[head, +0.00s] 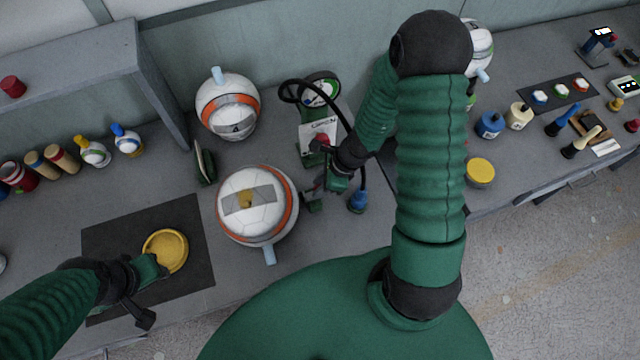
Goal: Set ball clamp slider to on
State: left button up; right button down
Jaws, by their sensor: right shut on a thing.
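A green device (313,122) with a white label reading something like "OPEN" stands near the back wall, beside a round green-and-white dial. A small red knob (320,143) shows at the label's lower edge; it looks like the slider's handle. My right gripper (325,160) is at this knob and shut on it, though the wrist hides part of the contact.
The yellow dish (165,250) lies on a dark mat (196,215). Another banded ball (228,106) stands at the back. A black cable (352,135) loops by my right wrist. A blue-based item (358,201) is close by. Several bottles and tools fill the right bench.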

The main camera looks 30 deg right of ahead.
jog(key=shift+s+d, duration=0.1)
jog(key=shift+d, duration=0.1)
dwell(0.6)
jog(key=shift+a+f, duration=0.1)
jog(key=shift+f, duration=0.05)
jog(key=shift+a+b, duration=0.3)
jog(key=shift+b, duration=0.2)
jog(key=c, duration=1.3)
grip_release()
jog(key=shift+o, duration=0.8)
jog(key=shift+a, duration=0.1)
